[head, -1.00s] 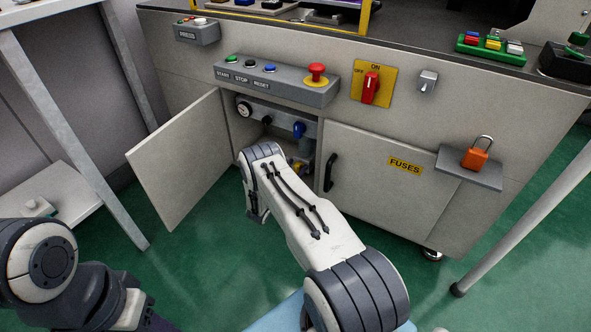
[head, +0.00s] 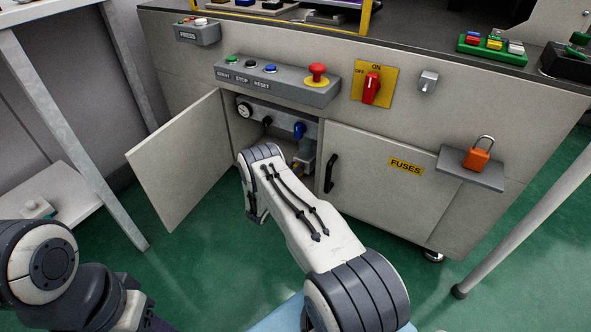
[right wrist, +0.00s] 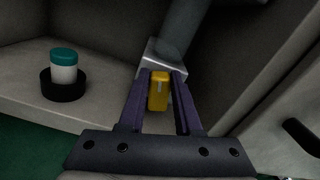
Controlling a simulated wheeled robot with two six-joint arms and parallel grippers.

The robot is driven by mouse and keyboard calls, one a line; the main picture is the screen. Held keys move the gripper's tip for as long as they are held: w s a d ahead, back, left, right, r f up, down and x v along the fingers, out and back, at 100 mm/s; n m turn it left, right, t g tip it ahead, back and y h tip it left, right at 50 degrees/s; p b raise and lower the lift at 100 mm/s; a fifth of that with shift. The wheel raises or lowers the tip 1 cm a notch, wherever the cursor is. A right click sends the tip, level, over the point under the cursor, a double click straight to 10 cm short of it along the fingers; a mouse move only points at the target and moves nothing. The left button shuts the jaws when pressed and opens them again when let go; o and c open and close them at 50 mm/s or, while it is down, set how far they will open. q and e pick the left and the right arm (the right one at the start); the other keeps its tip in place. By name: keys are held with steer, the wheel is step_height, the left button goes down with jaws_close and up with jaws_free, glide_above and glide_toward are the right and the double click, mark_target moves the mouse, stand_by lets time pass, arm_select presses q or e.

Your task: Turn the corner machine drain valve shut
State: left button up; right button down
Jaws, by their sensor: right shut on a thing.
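The drain valve has a yellow handle (right wrist: 158,92) below a grey metal block (right wrist: 162,58) on a grey pipe, seen in the right wrist view. My right gripper (right wrist: 164,78) has its two dark fingers on either side of the yellow handle and is shut on it. In the head view my right forearm reaches into the open cabinet (head: 278,115) and hides most of the valve. Only a small part beside the forearm shows. My left arm is at the lower left of the head view; its gripper is out of view.
The cabinet door (head: 180,160) stands open at the left. A blue handle (head: 299,130) and a gauge (head: 244,109) are inside above the valve. A white bottle with a teal cap (right wrist: 64,66) stands in a black ring left of my gripper. The fuses door (head: 375,185) is closed.

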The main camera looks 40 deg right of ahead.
steer(key=n, duration=0.3)
steer(key=shift+w+a+f+n+b, duration=0.1)
steer(key=shift+w+f+n+b, duration=0.2)
steer(key=shift+n, duration=0.1)
steer(key=n, duration=0.3)
steer(key=shift+w+a+f+n+b, duration=0.1)
steer(key=shift+w+f+n+b, duration=0.1)
steer(key=shift+n+b, duration=0.15)
steer(key=n, duration=0.1)
steer(key=n+b, duration=0.1)
steer(key=n, duration=0.1)
steer(key=shift+f+n, duration=0.25)
steer(key=shift+w+a+f+n+b, duration=0.1)
steer(key=shift+f+n+b, duration=0.05)
steer(key=shift+n, duration=0.75)
steer(key=shift+f+n+b, duration=0.15)
steer(key=shift+n, duration=0.75)
steer(key=c, duration=0.6)
jaws_free()
